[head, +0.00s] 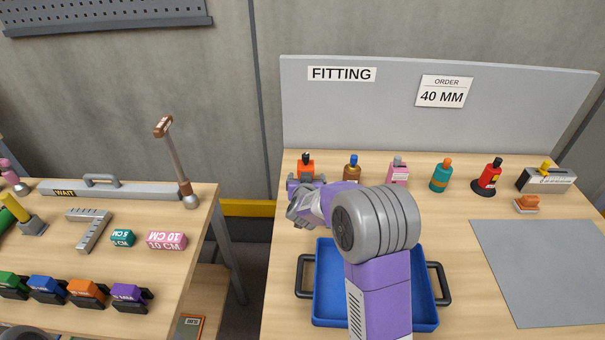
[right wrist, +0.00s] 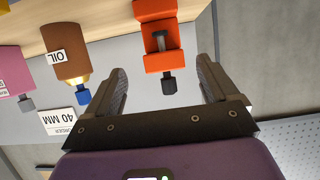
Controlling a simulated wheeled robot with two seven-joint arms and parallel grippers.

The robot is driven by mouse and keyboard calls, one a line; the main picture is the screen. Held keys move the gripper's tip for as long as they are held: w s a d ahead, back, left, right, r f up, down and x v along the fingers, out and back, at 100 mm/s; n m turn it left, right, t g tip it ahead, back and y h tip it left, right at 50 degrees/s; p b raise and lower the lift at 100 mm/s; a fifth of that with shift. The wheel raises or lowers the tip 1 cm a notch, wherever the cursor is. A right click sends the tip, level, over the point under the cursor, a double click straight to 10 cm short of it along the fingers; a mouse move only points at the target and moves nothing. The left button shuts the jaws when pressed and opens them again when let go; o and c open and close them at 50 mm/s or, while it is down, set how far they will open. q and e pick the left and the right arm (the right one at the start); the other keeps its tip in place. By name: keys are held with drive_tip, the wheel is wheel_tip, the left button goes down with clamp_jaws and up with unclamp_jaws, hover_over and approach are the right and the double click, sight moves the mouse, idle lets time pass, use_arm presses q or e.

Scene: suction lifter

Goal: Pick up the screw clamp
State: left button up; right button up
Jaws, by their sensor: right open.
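The screw clamp (head: 306,166) is orange with a dark screw and knob on top. It stands upright at the back left of the right-hand table in the head view. In the right wrist view the clamp (right wrist: 158,57) appears upside down, with its dark knob between the two fingers in the picture. My right gripper (right wrist: 162,68) is open and empty, facing the clamp; neither finger appears to touch it. In the head view my right gripper (head: 300,190) is just in front of the clamp and partly covers its lower part. My left gripper is not in view.
A brown oil bottle (head: 352,168) stands right of the clamp, then a pink bottle (head: 398,173) and several other items. A blue tray (head: 325,270) lies under my right arm. A grey mat (head: 550,270) is clear. A gap separates the left table (head: 190,250).

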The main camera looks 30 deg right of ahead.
drive_tip(key=b+x, duration=0.1)
drive_tip(key=x, duration=0.2)
drive_tip(key=b+x, duration=0.1)
drive_tip(key=x, duration=0.2)
drive_tip(key=shift+w+a+f, duration=0.1)
drive_tip(key=shift+a+f, duration=0.05)
drive_tip(key=shift+f, duration=0.2)
drive_tip(key=shift+w, duration=0.3)
drive_tip(key=c, duration=1.2)
